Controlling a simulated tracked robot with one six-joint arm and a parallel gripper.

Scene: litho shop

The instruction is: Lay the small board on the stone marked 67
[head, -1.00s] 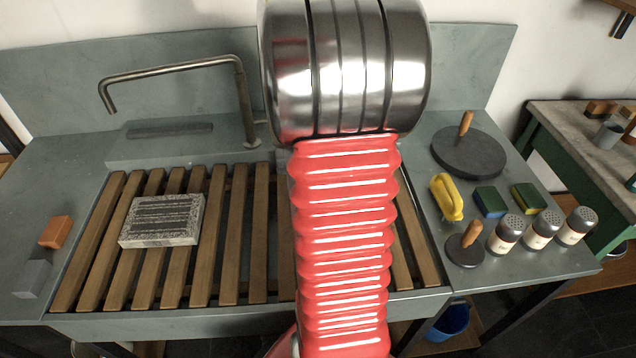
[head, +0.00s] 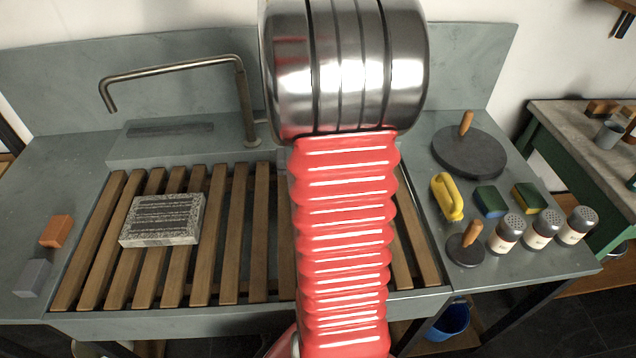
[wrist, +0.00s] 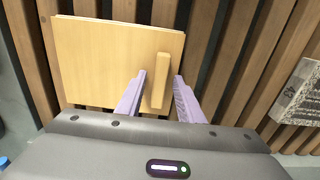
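The small board (wrist: 100,60) is light wood with a raised bar handle (wrist: 160,80). In the wrist view it lies over wooden slats. My gripper (wrist: 160,78) is open, one finger on each side of the handle, with a narrow gap showing on both sides. In the head view my arm hides the board and gripper. A grey speckled stone slab (head: 162,220) with dark bands on top lies on the left of the slatted rack. A stone with partly visible marking also shows at the right edge of the wrist view (wrist: 302,92); I cannot read its number.
The slatted rack (head: 230,270) sits in a grey sink with a bent tap (head: 243,100). Orange (head: 56,231) and grey (head: 33,278) blocks lie left. Right are a round dark disc (head: 470,155), a yellow-handled tool (head: 447,197), sponges and shakers (head: 541,230). Slats around the slab are clear.

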